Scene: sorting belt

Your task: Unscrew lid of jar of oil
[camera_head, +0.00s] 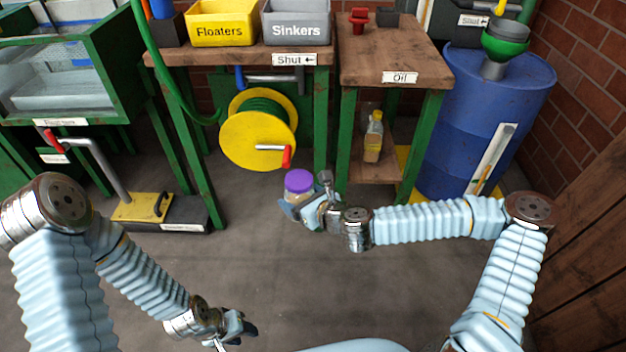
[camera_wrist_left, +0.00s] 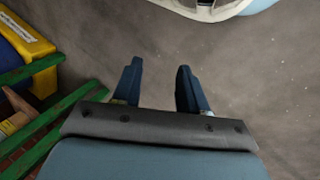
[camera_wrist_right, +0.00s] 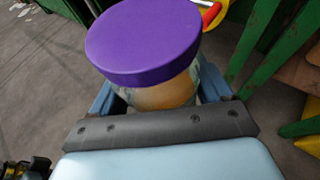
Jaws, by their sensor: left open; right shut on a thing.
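The jar of oil (camera_wrist_right: 165,95) is clear with yellowish contents and is held between the fingers of my right gripper (camera_wrist_right: 160,100). Its wide purple lid (camera_wrist_right: 143,38) sits on top of the jar. In the head view the purple lid (camera_head: 299,181) shows left of the right wrist, above the floor in front of the hose reel, and the jar appears upright. My left gripper (camera_wrist_left: 158,85) is open and empty, with bare floor between its fingers. In the head view the left gripper (camera_head: 245,328) is low, near the bottom edge, well apart from the jar.
A wooden bench (camera_head: 395,60) labelled Oil stands behind, with a bottle (camera_head: 374,137) on its lower shelf. A yellow hose reel (camera_head: 233,130) and a blue barrel (camera_head: 480,120) stand at the back. A yellow-and-black pedal unit (camera_head: 145,206) is at left. The floor between my arms is clear.

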